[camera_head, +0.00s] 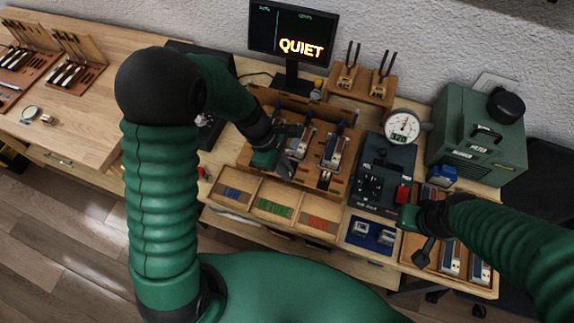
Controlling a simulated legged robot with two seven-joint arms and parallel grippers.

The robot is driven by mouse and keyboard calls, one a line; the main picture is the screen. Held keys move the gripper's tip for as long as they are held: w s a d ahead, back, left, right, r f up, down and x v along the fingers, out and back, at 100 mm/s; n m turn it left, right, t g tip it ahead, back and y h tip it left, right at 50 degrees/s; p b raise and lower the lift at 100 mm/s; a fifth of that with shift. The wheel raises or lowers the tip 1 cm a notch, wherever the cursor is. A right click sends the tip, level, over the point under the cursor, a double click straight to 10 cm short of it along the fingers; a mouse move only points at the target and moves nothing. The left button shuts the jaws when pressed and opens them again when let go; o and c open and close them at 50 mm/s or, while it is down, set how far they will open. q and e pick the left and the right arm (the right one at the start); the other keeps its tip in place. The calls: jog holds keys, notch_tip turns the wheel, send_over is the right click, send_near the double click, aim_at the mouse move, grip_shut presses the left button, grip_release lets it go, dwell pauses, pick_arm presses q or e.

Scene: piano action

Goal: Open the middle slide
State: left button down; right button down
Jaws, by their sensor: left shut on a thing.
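A wooden rack (322,181) stands on the bench at the centre, holding several upright grey-and-white slide units. The middle slide (299,146) is in the rack, beside another unit (332,152) to its right. My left gripper (291,131) reaches in from the left and is shut at the upper part of the middle slide. The left part of the rack is partly hidden by my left wrist. My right gripper (424,247) hangs over the front right of the bench, above a wooden tray; its fingers are too dark to read.
An open tray (238,206) with blue, green and red compartments lies in front of the rack. A dark device with a dial gauge (403,127) and a green machine (478,135) stand to the right. A monitor (292,38) reading QUIET stands behind.

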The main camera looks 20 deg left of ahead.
pick_arm(q)
jog(key=c, duration=1.7)
grip_release()
jog(key=shift+s+f, duration=0.2)
jog(key=shift+a+r, duration=0.1)
jog(key=shift+r, duration=0.05)
jog(key=p+v, duration=0.1)
jog(key=v, duration=1.5)
jog(key=shift+w+a+r, duration=0.15)
jog(key=shift+a+r, duration=0.1)
jog(key=s+f+m+t+y, duration=0.1)
jog(key=s+f+m, duration=0.1)
jog(key=m, duration=0.4)
jog(key=s+f+m+y, duration=0.2)
jog(key=s+f+m, duration=0.1)
jog(key=m, duration=0.2)
jog(key=s+f+m+t+y, duration=0.1)
jog(key=s+f+m, duration=0.1)
jog(key=m, duration=0.4)
jog(key=shift+s+d+f+m+t, duration=0.3)
jog(key=shift+s+f, duration=0.05)
jog(key=shift+s, duration=0.35)
